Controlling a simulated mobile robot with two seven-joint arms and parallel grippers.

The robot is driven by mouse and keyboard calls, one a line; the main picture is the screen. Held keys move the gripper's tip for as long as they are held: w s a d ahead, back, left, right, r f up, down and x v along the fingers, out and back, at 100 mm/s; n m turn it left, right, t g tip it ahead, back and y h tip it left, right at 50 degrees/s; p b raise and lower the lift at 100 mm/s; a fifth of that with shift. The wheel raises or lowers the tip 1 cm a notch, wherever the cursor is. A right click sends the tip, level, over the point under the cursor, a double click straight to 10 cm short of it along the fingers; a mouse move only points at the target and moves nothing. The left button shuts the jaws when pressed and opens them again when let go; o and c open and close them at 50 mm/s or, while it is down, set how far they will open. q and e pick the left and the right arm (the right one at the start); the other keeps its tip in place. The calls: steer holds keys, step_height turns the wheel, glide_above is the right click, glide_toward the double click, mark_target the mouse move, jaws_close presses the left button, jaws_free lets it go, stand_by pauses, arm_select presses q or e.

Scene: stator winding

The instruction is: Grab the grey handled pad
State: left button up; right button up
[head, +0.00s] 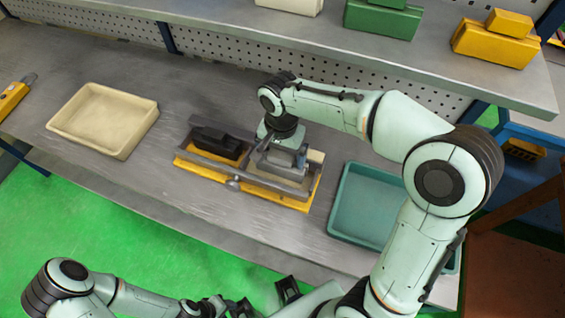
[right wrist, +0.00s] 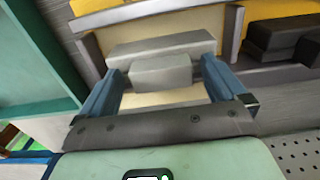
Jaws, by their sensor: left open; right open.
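The grey handled pad (head: 281,161) sits in the right part of a yellow-based fixture (head: 192,162) on the workbench. In the right wrist view the pad (right wrist: 160,72) is a grey block with a smaller raised grey handle. My right gripper (head: 285,154) is over the pad, pointing down. Its blue fingers (right wrist: 160,68) are open, one on each side of the handle; I cannot tell whether they touch it. My left gripper (head: 222,306) is low at the bottom edge, in front of the bench and away from the pad. It is open and partly cut off.
A black handled block (head: 216,141) sits in the fixture's left part. A cream tray (head: 125,148) stands to the left and a teal tray (head: 335,226) to the right. A shelf (head: 300,45) with green and yellow blocks overhangs the back. Bare bench lies in front.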

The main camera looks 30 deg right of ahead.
steer(key=shift+a+r, duration=0.1)
steer(key=shift+a, duration=0.05)
steer(key=c, duration=0.4)
jaws_close()
